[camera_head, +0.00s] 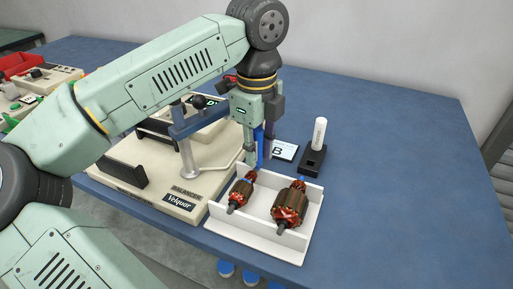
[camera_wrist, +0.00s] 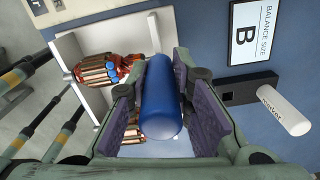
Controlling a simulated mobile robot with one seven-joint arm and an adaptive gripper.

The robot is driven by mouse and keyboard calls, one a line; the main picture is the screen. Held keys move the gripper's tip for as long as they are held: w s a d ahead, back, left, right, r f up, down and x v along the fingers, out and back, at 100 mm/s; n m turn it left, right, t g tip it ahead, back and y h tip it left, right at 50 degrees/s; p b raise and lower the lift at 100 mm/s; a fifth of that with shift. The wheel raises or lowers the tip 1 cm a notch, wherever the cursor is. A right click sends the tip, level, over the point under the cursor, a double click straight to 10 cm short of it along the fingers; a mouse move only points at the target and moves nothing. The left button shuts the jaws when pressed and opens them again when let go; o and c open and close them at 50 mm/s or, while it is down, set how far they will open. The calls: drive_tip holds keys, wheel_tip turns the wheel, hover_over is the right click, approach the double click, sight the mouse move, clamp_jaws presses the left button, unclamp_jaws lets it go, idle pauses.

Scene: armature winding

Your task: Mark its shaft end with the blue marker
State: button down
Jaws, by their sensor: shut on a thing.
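My gripper (camera_head: 252,146) is shut on the blue marker (camera_wrist: 160,100), which points down. In the head view the blue marker (camera_head: 260,147) hangs just above the back end of the left armature (camera_head: 239,195). I cannot tell whether the tip touches the shaft. The right armature (camera_head: 290,204) lies beside it in the same white cradle (camera_head: 257,240); blue shows near its back end. In the wrist view the left armature (camera_wrist: 97,73) shows copper windings and blue spots. My fingers and the marker hide most of the other armature and the marker's tip.
A white marker (camera_head: 319,133) stands in a black holder (camera_head: 313,161) at the right. A card reading B (camera_head: 285,150) lies behind the cradle. The cream balancer (camera_head: 150,190) with its post is close on the left. The blue table (camera_head: 410,170) is clear at the right.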

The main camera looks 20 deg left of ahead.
drive_tip(key=shift+r+p, duration=1.8)
drive_tip(key=shift+r, duration=1.2)
